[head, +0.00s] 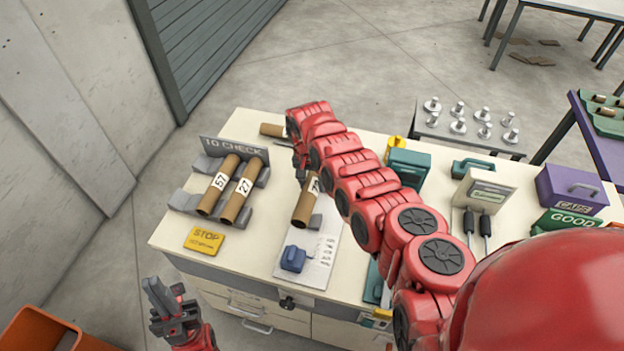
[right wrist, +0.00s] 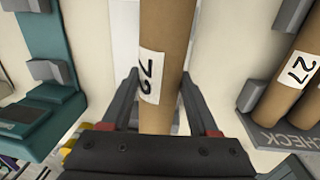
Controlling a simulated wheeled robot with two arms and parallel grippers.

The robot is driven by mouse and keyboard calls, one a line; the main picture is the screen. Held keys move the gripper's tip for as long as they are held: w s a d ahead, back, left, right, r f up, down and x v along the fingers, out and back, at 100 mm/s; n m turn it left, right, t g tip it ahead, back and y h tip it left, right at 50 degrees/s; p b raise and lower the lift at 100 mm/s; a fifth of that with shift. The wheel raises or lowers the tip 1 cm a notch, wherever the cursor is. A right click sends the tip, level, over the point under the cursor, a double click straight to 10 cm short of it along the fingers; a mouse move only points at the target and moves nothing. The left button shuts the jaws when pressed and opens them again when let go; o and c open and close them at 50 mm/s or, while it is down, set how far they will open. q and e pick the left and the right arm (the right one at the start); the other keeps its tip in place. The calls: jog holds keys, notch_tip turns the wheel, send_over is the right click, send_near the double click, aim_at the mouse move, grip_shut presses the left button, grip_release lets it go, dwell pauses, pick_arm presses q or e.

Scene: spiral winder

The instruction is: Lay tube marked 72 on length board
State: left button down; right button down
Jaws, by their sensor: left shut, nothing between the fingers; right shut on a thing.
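The brown tube marked 72 (head: 304,207) is at the back part of the white length board (head: 316,272). In the right wrist view the tube (right wrist: 166,45) shows its 72 label between my fingers. My right gripper (right wrist: 160,82) is shut on it; in the head view my arm hides most of that gripper. I cannot tell whether the tube touches the board. A blue block (head: 293,258) sits at the board's near end. My left gripper (head: 165,305) is shut and empty, in front of the table's left side.
Tubes marked 57 (head: 217,187) and 27 (head: 240,192) lie on the grey TO CHECK rack (head: 182,200), left of the board. A yellow STOP sign (head: 204,240) lies before it. Another tube (head: 272,130) lies at the back.

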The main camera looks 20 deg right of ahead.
notch_tip(320, 180, down, 8)
jog(key=b, duration=0.6)
jog(key=shift+r+b, duration=0.15)
jog(key=shift+b, duration=0.15)
jog(key=shift+r, duration=0.1)
jog(key=shift+c, duration=0.3)
grip_release()
